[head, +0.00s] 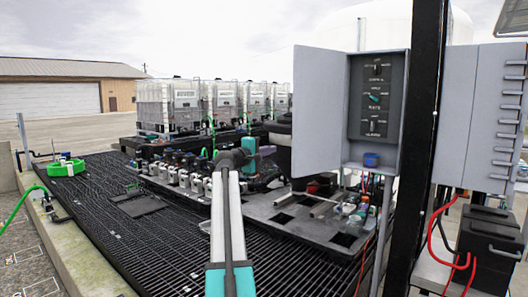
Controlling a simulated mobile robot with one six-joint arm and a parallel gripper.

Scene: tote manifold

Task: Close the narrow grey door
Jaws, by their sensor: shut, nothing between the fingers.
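A grey door (319,112) stands swung open to the left of a grey control box (356,152), hinged at the box's left edge. The box's dark switch panel (376,97) is exposed. Another narrow grey panel (453,115) stands right of the black post, beside a second grey cabinet (497,115); I cannot tell whether it is a door. My gripper (262,152) is at the far end of my arm, left of the open door and apart from it in the picture. It is shut and empty; its fingertips are small and hard to make out.
A black post (427,150) stands between the two grey cabinets. A blue cup-like item (371,160) sits at the box's bottom. A black battery-like box (490,243) with red cables is lower right.

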